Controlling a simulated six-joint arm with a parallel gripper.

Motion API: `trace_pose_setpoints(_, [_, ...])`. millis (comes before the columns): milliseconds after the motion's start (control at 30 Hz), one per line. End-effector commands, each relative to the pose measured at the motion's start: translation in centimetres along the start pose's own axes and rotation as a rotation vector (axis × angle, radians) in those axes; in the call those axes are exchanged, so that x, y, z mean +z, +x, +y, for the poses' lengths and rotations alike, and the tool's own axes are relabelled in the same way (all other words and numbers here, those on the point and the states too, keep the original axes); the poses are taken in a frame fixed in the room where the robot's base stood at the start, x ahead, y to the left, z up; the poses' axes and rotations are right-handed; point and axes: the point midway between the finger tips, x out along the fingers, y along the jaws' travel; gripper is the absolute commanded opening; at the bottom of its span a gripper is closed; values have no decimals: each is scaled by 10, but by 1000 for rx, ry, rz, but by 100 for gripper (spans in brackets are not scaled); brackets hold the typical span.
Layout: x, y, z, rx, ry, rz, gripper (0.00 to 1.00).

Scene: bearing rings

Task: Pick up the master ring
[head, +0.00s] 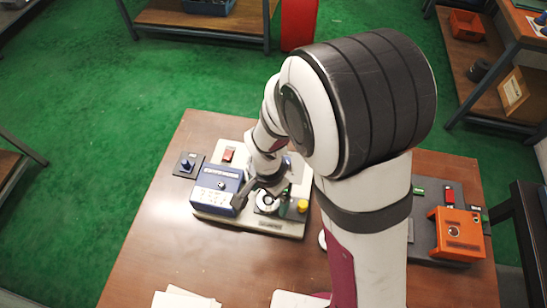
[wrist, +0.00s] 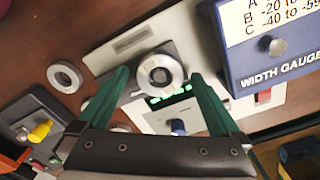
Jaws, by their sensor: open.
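A silver ring (wrist: 160,75) with a pale, wide face sits on a dark grey seat of the light gauge plate (wrist: 185,30). It also shows in the head view (head: 267,202). I cannot tell by markings whether it is the master ring. My gripper (wrist: 159,76) is open, its two green fingers to either side of this ring in the wrist view; I cannot tell whether they touch it. A second silver ring (wrist: 65,77) lies on the brown table, apart from the fingers.
The blue width gauge box (wrist: 272,45) stands beside the seat; it also shows in the head view (head: 217,188). An orange box (head: 459,233) stands at the right. The table's (head: 165,245) front left is mostly clear.

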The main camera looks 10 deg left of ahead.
Motion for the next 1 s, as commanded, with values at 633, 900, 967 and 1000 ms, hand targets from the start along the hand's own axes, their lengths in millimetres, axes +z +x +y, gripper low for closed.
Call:
trace_pose_setpoints(633, [0,-1,0,0,0,0,8])
trace_pose_setpoints(900, [0,-2,0,-1,0,0,0])
trace_pose_setpoints(967, [0,-4,0,-1,0,0,0])
trace_pose_setpoints(1000, [0,-7,-1,-3,0,1,0])
